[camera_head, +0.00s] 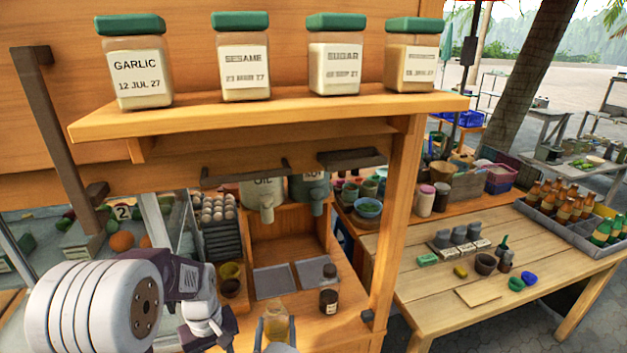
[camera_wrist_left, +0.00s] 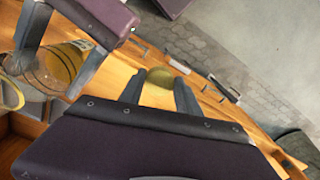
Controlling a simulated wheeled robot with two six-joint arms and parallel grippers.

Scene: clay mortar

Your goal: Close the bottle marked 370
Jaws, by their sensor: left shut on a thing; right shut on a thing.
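A clear glass bottle (camera_head: 277,324) with amber-yellow contents shows at the bottom of the head view. My right gripper (camera_head: 277,338) is shut on it, and I see no cap on its top. The left wrist view shows the bottle (camera_wrist_left: 58,68) large at the left edge between the right gripper's dark fingers. No number can be read on it. My left gripper (camera_wrist_left: 160,95) is shut on a round olive-yellow cap (camera_wrist_left: 160,78), apart from the bottle. In the head view my left arm comes in from the left; its fingertips are hard to make out.
A wooden shelf (camera_head: 250,113) above holds labelled jars with green lids. A small dark jar (camera_head: 328,301) stands on the stall counter right of the bottle. A side table (camera_head: 430,298) at right carries small bowls, blocks and a crate of bottles.

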